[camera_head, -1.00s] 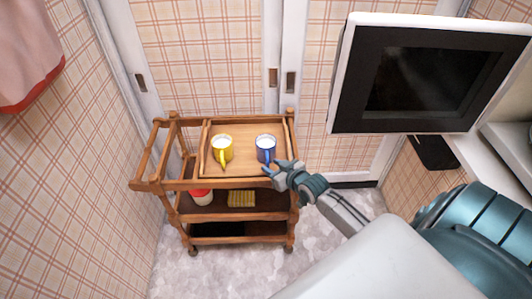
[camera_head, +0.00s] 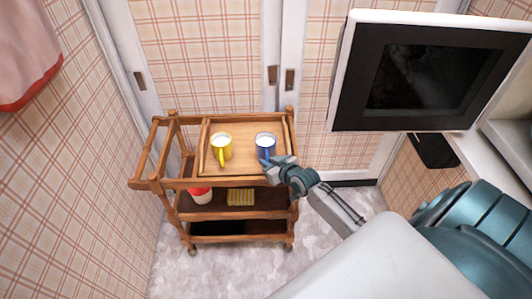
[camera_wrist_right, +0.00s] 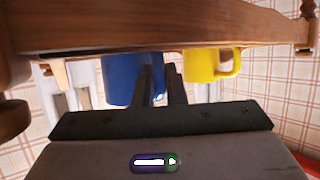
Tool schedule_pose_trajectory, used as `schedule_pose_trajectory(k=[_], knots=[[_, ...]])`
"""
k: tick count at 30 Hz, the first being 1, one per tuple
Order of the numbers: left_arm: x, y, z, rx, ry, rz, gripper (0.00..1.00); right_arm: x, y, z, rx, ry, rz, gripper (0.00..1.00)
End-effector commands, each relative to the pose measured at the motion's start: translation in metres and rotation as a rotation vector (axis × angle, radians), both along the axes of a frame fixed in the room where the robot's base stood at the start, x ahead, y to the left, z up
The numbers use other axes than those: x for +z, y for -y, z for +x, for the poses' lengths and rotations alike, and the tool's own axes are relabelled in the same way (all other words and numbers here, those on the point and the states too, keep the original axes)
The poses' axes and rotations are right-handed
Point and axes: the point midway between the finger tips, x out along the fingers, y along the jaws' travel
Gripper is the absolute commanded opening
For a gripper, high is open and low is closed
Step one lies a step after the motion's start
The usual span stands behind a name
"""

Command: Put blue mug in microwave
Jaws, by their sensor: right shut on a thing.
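The blue mug (camera_head: 265,142) stands upright on the wooden tray (camera_head: 234,168) on top of the cart, with a white top surface. My right gripper (camera_head: 271,163) reaches in from the lower right, at the mug's near side. In the right wrist view its fingers (camera_wrist_right: 161,84) are close together against the blue mug (camera_wrist_right: 119,78), shut on its handle, which they mostly hide. The microwave door (camera_head: 432,80), white-edged with a dark window, shows at the upper right. The microwave's inside cannot be made out. My left gripper is out of view.
A yellow mug (camera_head: 221,147) stands left of the blue one; it also shows in the right wrist view (camera_wrist_right: 202,66). The wooden cart (camera_head: 160,184) has raised rails and lower shelves holding a red-and-white container (camera_head: 201,196) and a yellow item (camera_head: 240,197). Open floor (camera_head: 330,207) lies right of the cart.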

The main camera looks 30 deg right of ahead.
Motion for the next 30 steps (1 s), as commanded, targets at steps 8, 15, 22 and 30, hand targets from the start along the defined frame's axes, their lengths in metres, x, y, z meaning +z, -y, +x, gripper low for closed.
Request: schedule_pose_trajectory(k=[8, 15, 22, 30], knots=[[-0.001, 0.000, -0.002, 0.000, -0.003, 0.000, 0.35, 0.003, 0.000, 0.000, 0.000, 0.003, -0.001, 0.00], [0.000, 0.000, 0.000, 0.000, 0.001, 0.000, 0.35, 0.014, 0.000, 0.001, 0.002, 0.003, -0.001, 0.00], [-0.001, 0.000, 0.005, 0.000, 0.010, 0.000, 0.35, 0.030, 0.000, 0.001, 0.002, 0.004, -0.003, 0.00], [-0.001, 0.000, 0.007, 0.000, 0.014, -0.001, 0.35, 0.037, -0.010, -0.013, 0.002, 0.001, 0.001, 0.00]])
